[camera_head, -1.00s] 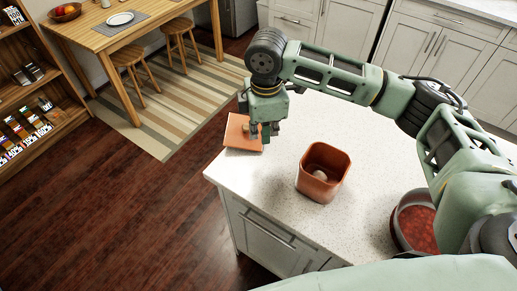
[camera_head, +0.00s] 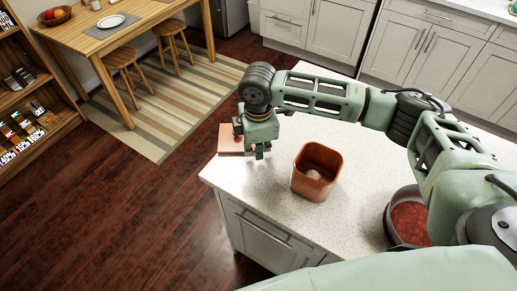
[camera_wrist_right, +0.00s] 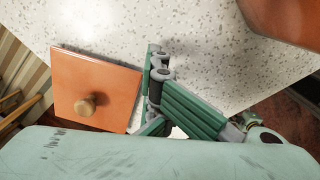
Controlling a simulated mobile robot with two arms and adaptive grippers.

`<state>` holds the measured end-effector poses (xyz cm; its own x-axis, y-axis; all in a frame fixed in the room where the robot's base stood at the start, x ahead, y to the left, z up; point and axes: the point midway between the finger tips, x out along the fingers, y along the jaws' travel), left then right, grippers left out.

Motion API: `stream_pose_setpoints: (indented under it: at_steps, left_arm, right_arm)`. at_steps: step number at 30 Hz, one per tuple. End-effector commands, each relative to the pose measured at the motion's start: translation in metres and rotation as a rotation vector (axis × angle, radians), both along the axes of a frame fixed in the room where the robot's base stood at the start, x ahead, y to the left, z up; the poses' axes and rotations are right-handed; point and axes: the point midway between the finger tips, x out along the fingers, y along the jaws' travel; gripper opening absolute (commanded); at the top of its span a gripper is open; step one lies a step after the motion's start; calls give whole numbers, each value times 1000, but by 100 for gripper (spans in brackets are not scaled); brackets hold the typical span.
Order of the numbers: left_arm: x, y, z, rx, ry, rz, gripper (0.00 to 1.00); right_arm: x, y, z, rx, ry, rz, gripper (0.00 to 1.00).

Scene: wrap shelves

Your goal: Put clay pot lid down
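The clay pot lid (camera_head: 229,139) is a flat, square orange plate at the counter's left edge. The right wrist view shows its top face (camera_wrist_right: 105,78) and round wooden knob (camera_wrist_right: 87,105). My right gripper (camera_head: 258,148) is at the lid's right edge, away from the knob. It looks shut on that edge, though the contact is partly hidden. I cannot tell whether the lid touches the counter. The open clay pot (camera_head: 305,185) stands upright on the counter to the right, with a pale round thing inside. My left gripper is not in view.
The white speckled counter (camera_head: 260,195) is clear around the pot. A round container with red contents (camera_head: 408,222) stands at the right, beside my arm. A wooden table (camera_head: 110,35), stools and striped rug lie beyond the counter's left edge.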

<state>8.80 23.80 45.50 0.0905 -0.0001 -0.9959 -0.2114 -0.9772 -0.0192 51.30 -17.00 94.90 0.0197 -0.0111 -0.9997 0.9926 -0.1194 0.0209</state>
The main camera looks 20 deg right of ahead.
Motion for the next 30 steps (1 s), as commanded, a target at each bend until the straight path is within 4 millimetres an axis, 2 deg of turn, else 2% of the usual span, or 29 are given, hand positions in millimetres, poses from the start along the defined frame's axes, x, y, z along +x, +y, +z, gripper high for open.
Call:
stream_pose_setpoints:
  at_steps: [16,27,30]
  left_arm:
    - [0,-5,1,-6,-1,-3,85]
    - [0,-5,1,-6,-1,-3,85]
    - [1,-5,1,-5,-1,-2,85]
  right_arm:
    - [0,0,-4,0,1,1,0]
    - [0,0,-4,0,1,0,31]
    - [0,0,-4,0,1,0,31]
